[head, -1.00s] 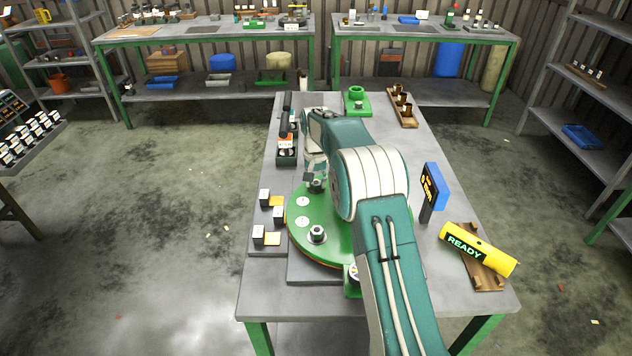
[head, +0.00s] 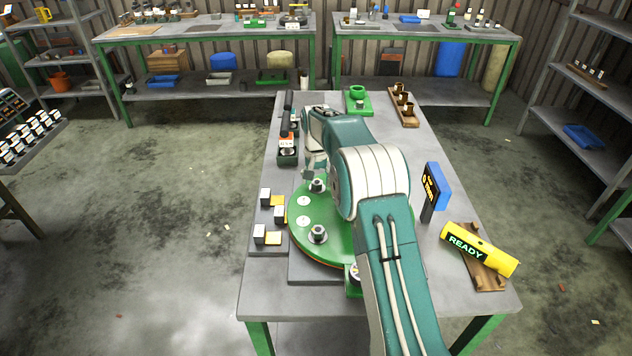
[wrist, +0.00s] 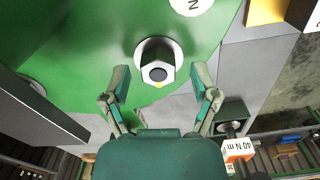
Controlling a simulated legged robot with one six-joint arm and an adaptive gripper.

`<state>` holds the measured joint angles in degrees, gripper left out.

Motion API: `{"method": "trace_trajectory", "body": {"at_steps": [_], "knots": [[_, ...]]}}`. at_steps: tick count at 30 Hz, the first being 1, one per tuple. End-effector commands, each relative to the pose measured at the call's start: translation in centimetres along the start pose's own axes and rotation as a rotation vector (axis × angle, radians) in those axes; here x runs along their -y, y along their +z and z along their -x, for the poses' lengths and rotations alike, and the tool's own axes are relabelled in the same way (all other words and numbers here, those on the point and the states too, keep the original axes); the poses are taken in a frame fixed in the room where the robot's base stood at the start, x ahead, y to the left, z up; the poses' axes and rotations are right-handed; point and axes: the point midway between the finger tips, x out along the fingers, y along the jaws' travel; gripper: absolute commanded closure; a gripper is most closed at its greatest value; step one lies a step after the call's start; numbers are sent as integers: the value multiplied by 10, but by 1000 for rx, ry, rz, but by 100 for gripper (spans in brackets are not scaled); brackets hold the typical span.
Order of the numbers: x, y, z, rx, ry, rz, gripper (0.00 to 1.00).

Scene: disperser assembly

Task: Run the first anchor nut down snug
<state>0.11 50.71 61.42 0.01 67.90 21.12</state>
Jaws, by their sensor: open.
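A green round plate (head: 330,215) lies on the bench under my arm. Two hex nuts on studs stand on it: a far nut (head: 317,187) and a near nut (head: 318,235). In the wrist view one nut (wrist: 157,66) on its dark stud, with a small yellow mark, sits ahead of my gripper (wrist: 163,72). The two fingers are spread apart, with nothing held between them. In the head view my gripper (head: 308,173) is just above and beside the far nut, partly hidden by my wrist. I cannot tell how tightly either nut sits.
A box labelled 40 N m (wrist: 238,149) stands near the bench's left edge. Small blocks (head: 265,197) line the plate's left side. A display post (head: 432,190) and a yellow READY cylinder (head: 478,248) on a wooden cradle stand at right. The front left bench corner is clear.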

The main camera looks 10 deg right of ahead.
Motion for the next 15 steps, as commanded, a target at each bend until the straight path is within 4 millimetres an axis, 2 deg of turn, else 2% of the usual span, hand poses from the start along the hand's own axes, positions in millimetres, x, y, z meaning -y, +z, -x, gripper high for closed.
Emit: {"method": "trace_trajectory", "body": {"at_steps": [12, 15], "knots": [[2, -1, 82, -4, -1, 0, 23], [2, -1, 98, -3, 0, 0, 23]]}}
